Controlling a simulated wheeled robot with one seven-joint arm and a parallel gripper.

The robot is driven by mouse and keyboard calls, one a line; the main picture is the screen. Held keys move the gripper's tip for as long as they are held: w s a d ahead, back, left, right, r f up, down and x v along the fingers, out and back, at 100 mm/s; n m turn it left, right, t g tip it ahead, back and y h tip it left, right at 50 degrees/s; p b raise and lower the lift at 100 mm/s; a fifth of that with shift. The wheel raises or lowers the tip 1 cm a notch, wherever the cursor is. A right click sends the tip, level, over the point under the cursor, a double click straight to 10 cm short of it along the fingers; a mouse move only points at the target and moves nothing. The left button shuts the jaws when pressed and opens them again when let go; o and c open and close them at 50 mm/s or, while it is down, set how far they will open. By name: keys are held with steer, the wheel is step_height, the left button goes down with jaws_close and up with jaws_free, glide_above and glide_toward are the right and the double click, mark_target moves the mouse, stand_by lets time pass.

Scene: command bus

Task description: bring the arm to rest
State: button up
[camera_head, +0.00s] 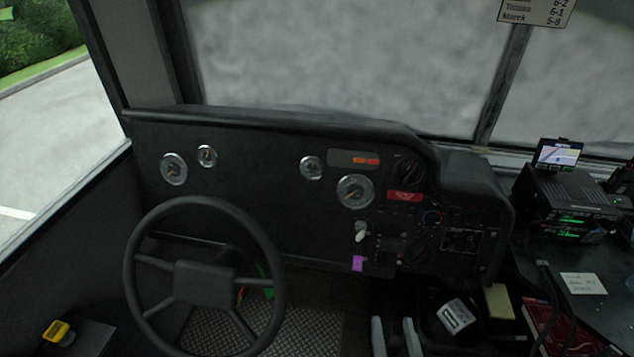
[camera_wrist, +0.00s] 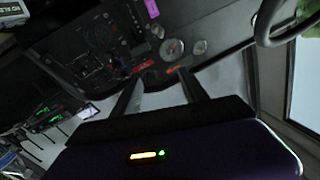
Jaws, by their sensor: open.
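My gripper (camera_wrist: 161,78) shows in the wrist view as two dark fingers standing apart. Nothing is between them. They point towards the dashboard, which appears upside down there, and I see no contact with it. In the head view, two pale grey bars stand at the bottom edge, right of the steering wheel; I cannot tell whether they are my fingers. The rest of my arm is not clearly visible.
The black dashboard (camera_head: 260,190) spans the middle, with a steering wheel (camera_head: 262,232) at left. A radio stack (camera_head: 570,200) with a small screen (camera_head: 558,154) stands at right. A purple tag (camera_head: 358,263) hangs on the dashboard. A yellow button (camera_head: 56,331) is at lower left.

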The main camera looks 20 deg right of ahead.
steer(key=s+a+r+n+y, duration=0.2)
steer(key=s+r, duration=0.1)
steer(key=s, duration=0.3)
steer(key=s+a+r+n+g+y, duration=0.1)
steer(key=s+a+r+n+y, duration=0.1)
steer(key=s+r, duration=0.2)
steer(key=s+a+r+n+y, duration=0.2)
steer(key=s+r+n, duration=0.1)
steer(key=s, duration=0.5)
steer(key=shift+s+a+r+g+y, duration=0.3)
steer(key=shift+s+r+g, duration=0.1)
steer(key=shift+r, duration=0.3)
steer(key=shift+d, duration=0.1)
stand_by(0.9)
